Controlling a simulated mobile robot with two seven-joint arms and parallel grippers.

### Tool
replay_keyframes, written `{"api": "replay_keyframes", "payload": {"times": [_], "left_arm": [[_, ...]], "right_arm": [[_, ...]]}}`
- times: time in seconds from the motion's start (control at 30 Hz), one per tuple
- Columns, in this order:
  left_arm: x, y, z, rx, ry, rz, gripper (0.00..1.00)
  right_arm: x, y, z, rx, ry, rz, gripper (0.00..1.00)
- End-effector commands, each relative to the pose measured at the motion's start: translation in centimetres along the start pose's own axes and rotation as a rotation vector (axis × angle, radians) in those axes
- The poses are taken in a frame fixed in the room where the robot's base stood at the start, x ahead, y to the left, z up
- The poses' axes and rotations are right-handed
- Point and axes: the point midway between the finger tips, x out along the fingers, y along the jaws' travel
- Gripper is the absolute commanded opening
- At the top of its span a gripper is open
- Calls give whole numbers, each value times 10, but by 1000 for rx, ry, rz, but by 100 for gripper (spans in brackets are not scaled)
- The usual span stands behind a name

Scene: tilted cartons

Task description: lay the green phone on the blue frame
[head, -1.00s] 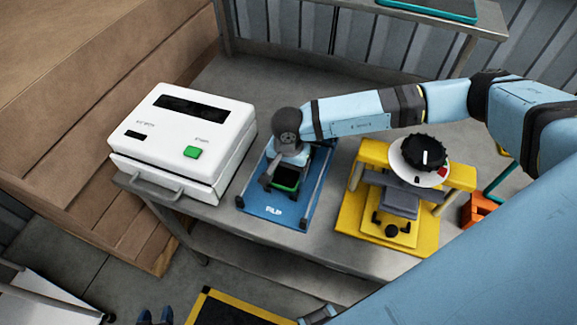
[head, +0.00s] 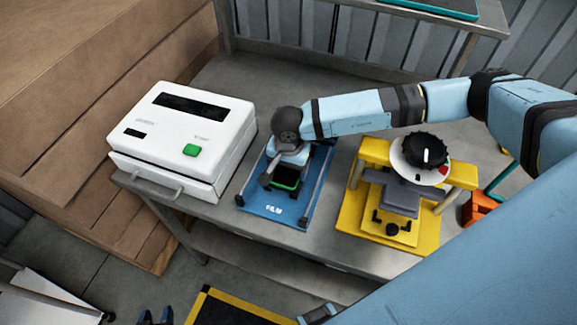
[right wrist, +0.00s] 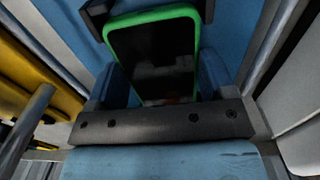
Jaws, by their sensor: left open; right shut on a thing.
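The green phone (head: 285,184) has a green rim and a dark face. My right gripper (head: 284,172) is shut on it and holds it over the blue frame (head: 262,207). In the right wrist view the phone (right wrist: 151,58) sits between the blue fingers, with blue surface of the frame (right wrist: 238,22) around it. I cannot tell whether the phone touches the frame. The gripper and wrist hide part of both. My left gripper (head: 156,317) shows only its fingertips at the bottom edge of the head view, apart and empty, far from the frame.
A white machine (head: 190,125) with a green button stands left of the frame on the grey table (head: 224,215). A yellow fixture (head: 350,215) with a black knob stands to the right. An orange bin (head: 478,208) is farther right. Wooden crates (head: 110,60) stand at far left.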

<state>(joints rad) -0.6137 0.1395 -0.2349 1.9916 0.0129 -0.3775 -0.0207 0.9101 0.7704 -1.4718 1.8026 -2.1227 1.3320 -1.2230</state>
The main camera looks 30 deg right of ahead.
Motion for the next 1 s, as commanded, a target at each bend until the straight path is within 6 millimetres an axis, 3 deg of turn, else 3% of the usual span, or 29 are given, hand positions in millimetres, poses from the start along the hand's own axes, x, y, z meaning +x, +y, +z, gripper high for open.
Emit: {"api": "replay_keyframes", "payload": {"times": [0.33, 0.37, 0.47, 0.77, 1.0], "left_arm": [[-1, 0, -2, 0, 3, 0, 43], [-1, 0, -2, 0, 4, 0, 43], [-1, 0, -2, 0, 4, 0, 43], [0, 0, -1, 0, 3, 0, 43], [4, 0, 6, 0, 1, 0, 43]], "right_arm": [[0, 0, 0, 0, 0, 0, 47], [0, 0, 0, 0, 0, 0, 78], [0, 0, 0, 0, 0, 0, 100], [-4, 0, 0, 0, 0, -1, 100], [-43, -1, -1, -2, 2, -5, 100]]}}
